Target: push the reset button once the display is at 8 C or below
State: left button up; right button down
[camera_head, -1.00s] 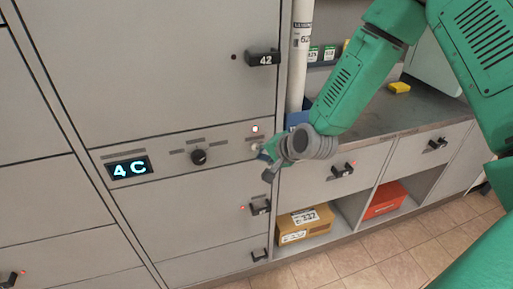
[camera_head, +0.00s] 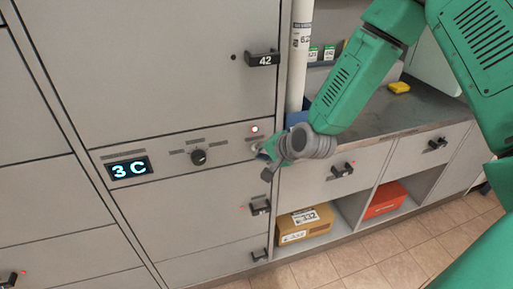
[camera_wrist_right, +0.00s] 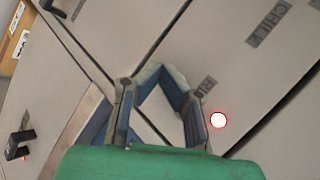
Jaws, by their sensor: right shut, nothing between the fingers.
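The display (camera_head: 129,168) on the grey locker panel reads 3 C in the head view. A round light (camera_head: 254,128) glows white-red at the panel's right end; it also shows in the wrist view (camera_wrist_right: 218,120). My right gripper (camera_head: 262,153) is shut and empty, its tips at the panel's right end just below the light. In the wrist view its fingertips (camera_wrist_right: 158,72) meet against or close over the panel; I cannot tell whether they touch. The reset button is not clearly visible, apparently hidden by the fingertips. My left gripper is not in view.
A black dial (camera_head: 198,157) sits between display and light. Handle 42 (camera_head: 262,59) sticks out above, and another black handle (camera_head: 260,207) below. A white pipe (camera_head: 300,60) stands at the right. A cardboard box (camera_head: 305,224) and red box (camera_head: 386,199) fill lower cubbies.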

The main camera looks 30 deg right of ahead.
jog(key=shift+w+a+r, duration=0.15)
jog(key=shift+w+a, duration=0.05)
jog(key=shift+a, duration=0.05)
jog(key=shift+w+d, duration=0.2)
jog(key=shift+d, duration=0.05)
dwell(0.3)
jog(key=shift+w+a, duration=0.1)
jog(key=shift+w, duration=0.15)
jog(key=shift+s, duration=0.15)
dwell(0.4)
jog(key=shift+s+a, duration=0.1)
jog(key=shift+s, duration=0.6)
jog(key=shift+s+a+p, duration=0.2)
jog(key=shift+s, duration=0.6)
jog(key=shift+s+a+p, duration=0.2)
jog(key=shift+s, duration=0.65)
jog(key=shift+s+a+p, duration=0.2)
jog(key=shift+s, duration=0.6)
